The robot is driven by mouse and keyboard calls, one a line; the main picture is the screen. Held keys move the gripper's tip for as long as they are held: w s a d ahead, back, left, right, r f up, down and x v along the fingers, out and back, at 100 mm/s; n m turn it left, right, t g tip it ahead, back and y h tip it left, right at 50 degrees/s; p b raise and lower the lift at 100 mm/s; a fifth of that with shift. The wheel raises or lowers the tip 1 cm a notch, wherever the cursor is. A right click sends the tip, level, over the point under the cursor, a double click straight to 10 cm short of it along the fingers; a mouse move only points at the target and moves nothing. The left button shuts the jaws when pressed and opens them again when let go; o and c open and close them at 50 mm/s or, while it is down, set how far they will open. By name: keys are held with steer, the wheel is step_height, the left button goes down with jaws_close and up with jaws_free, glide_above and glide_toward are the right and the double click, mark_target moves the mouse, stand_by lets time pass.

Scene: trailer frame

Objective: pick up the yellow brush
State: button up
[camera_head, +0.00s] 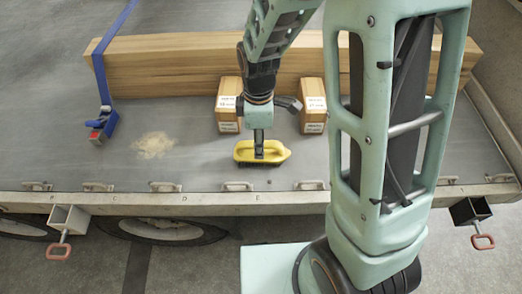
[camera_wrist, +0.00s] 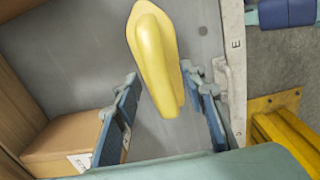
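The yellow brush (camera_head: 277,153) lies on the grey trailer bed, near its front edge, in the head view. Its long yellow handle (camera_wrist: 153,58) shows in the wrist view, with the near end between my two fingers. My gripper (camera_head: 259,150) is at the brush from above in the head view. In the wrist view my gripper (camera_wrist: 158,100) is open, with one finger on each side of the handle and a gap visible at both sides. The bristles are mostly hidden under the yellow body.
A long wooden beam (camera_head: 170,66) lies across the back. Two wooden blocks (camera_head: 229,93) (camera_head: 313,97) stand before it, behind the brush. A blue strap (camera_head: 99,66) and a pile of sawdust (camera_head: 153,145) are at the left. Metal handles (camera_head: 165,187) line the front edge.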

steer(key=shift+f, duration=0.6)
jaws_close()
steer(key=shift+r, duration=0.1)
